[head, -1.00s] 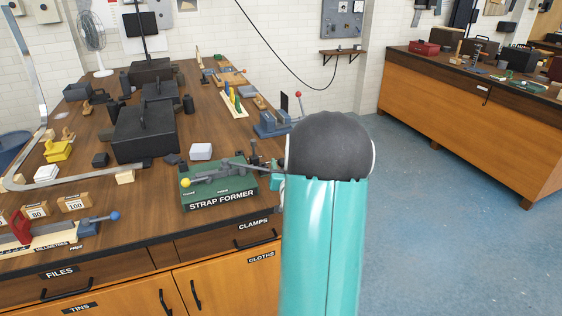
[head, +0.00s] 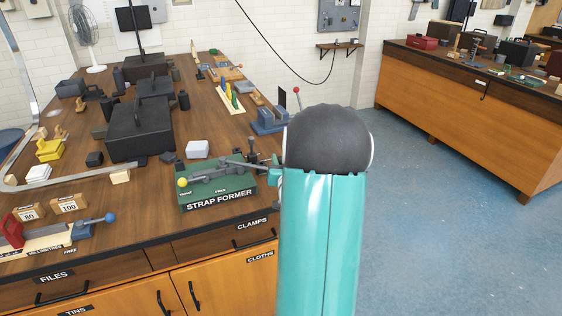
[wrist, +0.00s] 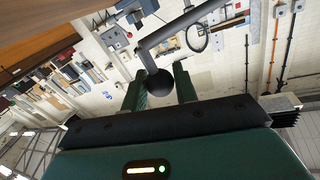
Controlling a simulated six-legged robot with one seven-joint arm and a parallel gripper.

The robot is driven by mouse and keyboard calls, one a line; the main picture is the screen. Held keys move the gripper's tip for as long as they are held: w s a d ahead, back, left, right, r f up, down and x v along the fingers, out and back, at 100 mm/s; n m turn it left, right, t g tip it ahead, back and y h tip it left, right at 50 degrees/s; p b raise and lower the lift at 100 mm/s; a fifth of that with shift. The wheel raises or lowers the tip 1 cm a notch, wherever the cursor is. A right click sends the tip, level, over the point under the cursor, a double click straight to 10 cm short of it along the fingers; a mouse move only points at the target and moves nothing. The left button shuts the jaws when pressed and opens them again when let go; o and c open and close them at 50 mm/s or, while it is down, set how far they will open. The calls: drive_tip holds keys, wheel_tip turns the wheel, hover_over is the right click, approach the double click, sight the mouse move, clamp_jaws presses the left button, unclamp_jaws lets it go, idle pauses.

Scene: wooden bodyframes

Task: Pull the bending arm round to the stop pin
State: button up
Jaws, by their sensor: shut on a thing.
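The strap former (head: 219,203) is a green block with grey metal parts on top, near the front right corner of the bench. A yellow ball (head: 182,182) ends a lever at its left. A thin grey bar, the bending arm (head: 245,165), reaches right toward my gripper. In the wrist view a dark ball knob (wrist: 157,82) on a bent grey bar sits between the two green fingers of my gripper (wrist: 160,88), which is shut on it. In the head view my arm hides most of the gripper. I cannot make out the stop pin clearly.
A blue vise-like tool (head: 270,120) stands behind the strap former by the bench's right edge. A white block (head: 197,149) and a black box (head: 138,130) are behind it to the left. Blue floor (head: 430,220) is open on the right.

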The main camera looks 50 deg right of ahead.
clamp_jaws()
